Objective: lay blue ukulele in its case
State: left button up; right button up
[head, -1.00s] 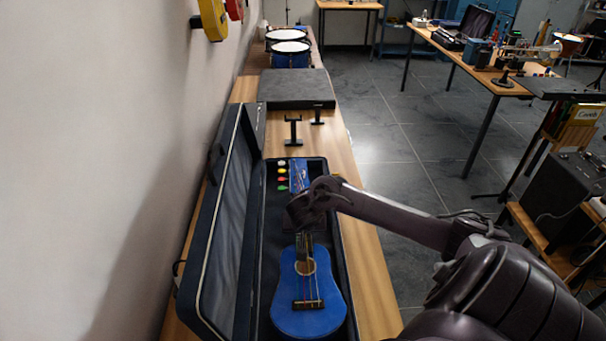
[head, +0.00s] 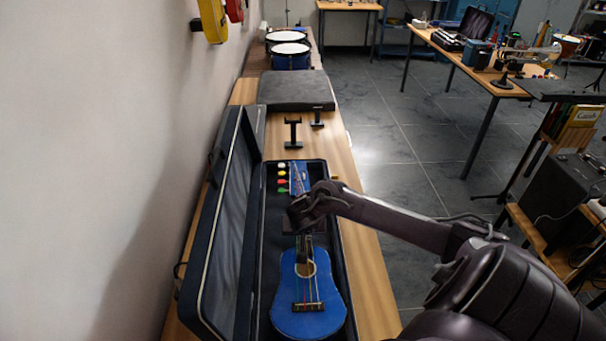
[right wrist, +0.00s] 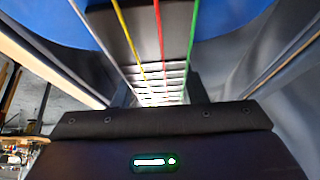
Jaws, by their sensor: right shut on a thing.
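The blue ukulele (head: 309,315) lies face up over the open bed of its dark case (head: 343,262), body toward the near end and neck pointing away. Whether it rests fully on the lining cannot be told. The case lid (head: 221,235) stands open on the left, toward the wall. My right gripper (head: 303,228) is shut on the ukulele's neck, and my arm hides part of the neck. In the right wrist view, the coloured strings and fretted neck (right wrist: 160,75) run between the fingers, with the blue body above. My left gripper is not in view.
Beyond are a small black stand (head: 293,132), a flat dark box (head: 296,92) and drums (head: 290,55). A bare wooden strip (head: 367,255) lies right of the case.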

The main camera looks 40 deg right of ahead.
jog(key=shift+r+p, duration=0.1)
jog(key=shift+p, duration=0.35)
dwell(0.3)
jog(key=shift+f, duration=0.4)
dwell(0.5)
jog(key=o, duration=1.2)
jog(key=shift+c, duration=0.2)
jog(key=p+v, duration=0.3)
jog(key=v, duration=0.4)
jog(key=shift+s+a+r, duration=0.15)
jog(key=shift+r, duration=0.2)
